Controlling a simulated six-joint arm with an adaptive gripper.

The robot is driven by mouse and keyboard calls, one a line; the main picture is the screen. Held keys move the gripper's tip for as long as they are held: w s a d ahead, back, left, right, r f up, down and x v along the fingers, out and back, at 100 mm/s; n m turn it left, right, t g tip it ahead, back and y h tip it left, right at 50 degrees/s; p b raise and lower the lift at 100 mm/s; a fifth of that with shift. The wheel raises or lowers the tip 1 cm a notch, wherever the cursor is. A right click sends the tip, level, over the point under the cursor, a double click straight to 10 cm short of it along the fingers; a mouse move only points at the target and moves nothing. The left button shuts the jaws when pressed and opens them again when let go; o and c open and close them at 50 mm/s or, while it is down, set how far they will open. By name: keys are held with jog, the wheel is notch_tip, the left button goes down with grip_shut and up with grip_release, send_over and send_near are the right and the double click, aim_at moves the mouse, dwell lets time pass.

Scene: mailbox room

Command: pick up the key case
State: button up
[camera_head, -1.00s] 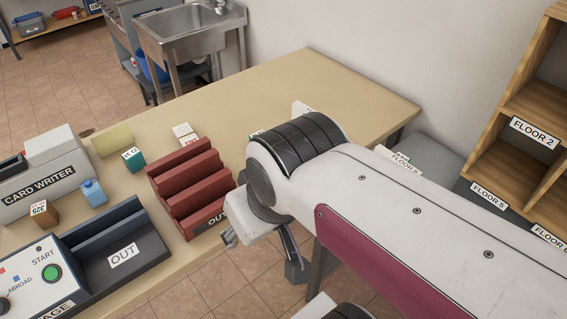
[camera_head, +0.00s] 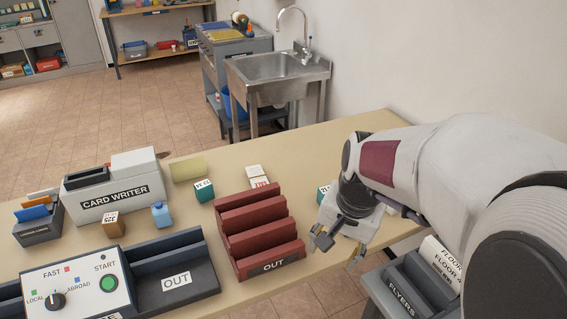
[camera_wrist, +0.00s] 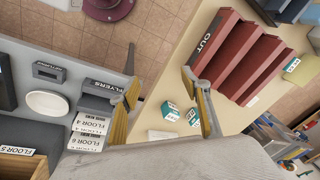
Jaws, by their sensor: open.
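I cannot tell which item is the key case; several small labelled boxes lie on the tan table (camera_head: 300,158). A teal box (camera_head: 204,191) stands left of the red OUT rack (camera_head: 258,232), and another (camera_head: 323,193) is partly hidden by my arm. In the wrist view, two teal boxes (camera_wrist: 170,111) (camera_wrist: 192,117) lie near the right finger. My gripper (camera_head: 338,250) is open and empty, right of the rack, near the table's front edge. In the wrist view its fingers (camera_wrist: 160,82) are spread, with table edge and floor between them.
A brown box (camera_head: 113,223) and a blue bottle (camera_head: 161,214) stand before the card writer (camera_head: 112,188). The dark OUT tray (camera_head: 200,281) and control panel (camera_head: 76,286) are at front left. A FLYERS holder (camera_head: 402,293) is at right. The table's back middle is clear.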

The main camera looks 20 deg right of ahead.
jog(key=shift+w+d+f+m+t+h, duration=0.15)
jog(key=shift+w+d+f+m+t, duration=0.6)
jog(key=shift+w+d+m, duration=2.8)
jog(key=shift+w+d+f+m+t+h, duration=0.1)
jog(key=shift+w+d+f+m, duration=1.1)
jog(key=shift+m, duration=4.5)
jog(key=shift+w+d+f+m+t+h, duration=0.25)
jog(key=shift+w+d+f+m, duration=1.25)
jog(key=shift+d+m, duration=2.5)
jog(key=shift+w+a+r+m, duration=0.3)
jog(key=shift+a+r+m, duration=0.05)
jog(key=shift+a+m, duration=0.35)
jog(key=shift+f, duration=0.15)
jog(key=shift+x, duration=1.2)
jog(key=shift+f, duration=0.1)
jog(key=shift+a+x, duration=0.2)
jog(key=shift+x, duration=2.3)
